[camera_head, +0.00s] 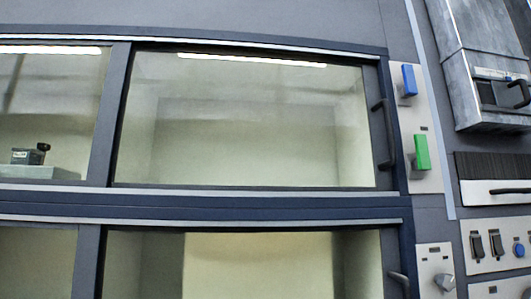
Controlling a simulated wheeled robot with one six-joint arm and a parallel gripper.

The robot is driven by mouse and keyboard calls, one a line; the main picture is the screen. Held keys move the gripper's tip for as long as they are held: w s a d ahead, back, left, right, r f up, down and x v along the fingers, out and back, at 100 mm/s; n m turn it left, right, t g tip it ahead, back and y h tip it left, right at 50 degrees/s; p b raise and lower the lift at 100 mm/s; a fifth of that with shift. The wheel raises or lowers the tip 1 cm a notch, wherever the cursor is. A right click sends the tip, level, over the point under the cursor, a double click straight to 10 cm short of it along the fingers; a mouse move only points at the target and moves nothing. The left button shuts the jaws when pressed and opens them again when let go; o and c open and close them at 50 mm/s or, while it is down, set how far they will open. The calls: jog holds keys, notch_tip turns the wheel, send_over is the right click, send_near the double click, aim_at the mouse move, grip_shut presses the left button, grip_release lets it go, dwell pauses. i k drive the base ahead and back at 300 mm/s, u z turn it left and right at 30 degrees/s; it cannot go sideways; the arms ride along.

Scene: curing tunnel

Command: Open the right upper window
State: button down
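The right upper window (240,130) is a wide glass pane in a dark blue frame, in the middle of the head view. Its black bar handle (385,135) stands upright on the right side of the frame. The window looks shut, its right frame edge lying against the housing. Behind the glass is a pale, empty-looking chamber with a lit strip (250,61) along the top. My gripper is not in view.
A panel right of the handle carries a blue block (408,81) and a green block (421,152). A lower window (260,265) has its own handle (399,283). A grey box (490,60) and switches (487,245) are at right. A left upper window (50,110) shows a small device (28,157).

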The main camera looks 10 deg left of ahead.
aim_at(383, 164)
jog(key=k, duration=0.65)
jog(key=u, duration=0.45)
jog(key=i, duration=1.05)
jog(key=z, duration=0.6)
